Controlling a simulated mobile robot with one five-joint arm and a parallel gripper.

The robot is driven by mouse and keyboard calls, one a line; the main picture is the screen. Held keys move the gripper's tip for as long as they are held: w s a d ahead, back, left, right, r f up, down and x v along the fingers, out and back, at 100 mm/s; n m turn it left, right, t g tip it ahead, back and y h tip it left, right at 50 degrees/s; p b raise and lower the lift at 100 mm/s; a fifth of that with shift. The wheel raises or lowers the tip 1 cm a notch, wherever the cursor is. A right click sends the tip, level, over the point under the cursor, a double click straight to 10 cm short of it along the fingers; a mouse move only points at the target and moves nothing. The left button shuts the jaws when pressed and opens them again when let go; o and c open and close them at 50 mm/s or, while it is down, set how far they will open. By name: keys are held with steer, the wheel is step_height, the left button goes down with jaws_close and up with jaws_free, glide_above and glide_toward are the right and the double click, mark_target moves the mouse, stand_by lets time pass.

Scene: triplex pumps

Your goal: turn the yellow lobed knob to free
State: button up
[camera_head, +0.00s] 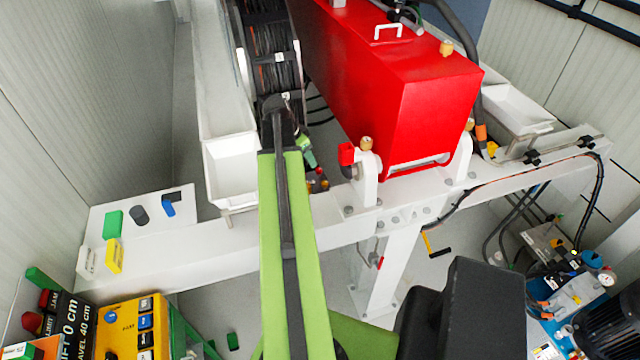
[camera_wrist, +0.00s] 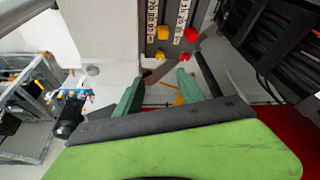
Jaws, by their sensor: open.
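In the wrist view a dark panel carries two yellow knobs, an upper one (camera_wrist: 163,32) and a lower one (camera_wrist: 158,55), and two red knobs, upper (camera_wrist: 190,33) and lower (camera_wrist: 185,57), under white labels. I cannot tell the lobes or how either yellow knob is turned. My gripper (camera_wrist: 160,75) is open and empty, its green fingers spread below the panel and apart from the knobs in the picture. In the head view my arm hides most of this area; small red and yellow parts (camera_head: 321,184) show beside its end.
In the head view a red tank (camera_head: 400,90) stands right of my arm on a white frame (camera_head: 420,200). Black cable coils (camera_head: 272,45) lie beyond the arm. White trays (camera_head: 232,165) flank it. A yellow control box (camera_head: 130,325) is at the lower left.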

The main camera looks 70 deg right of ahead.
mark_target(325, 183)
steer(key=b+x, duration=1.5)
steer(key=x, duration=0.2)
steer(key=shift+s+r, duration=0.1)
steer(key=shift+s, duration=0.05)
steer(key=shift+s+d, duration=0.1)
steer(key=shift+d, duration=0.1)
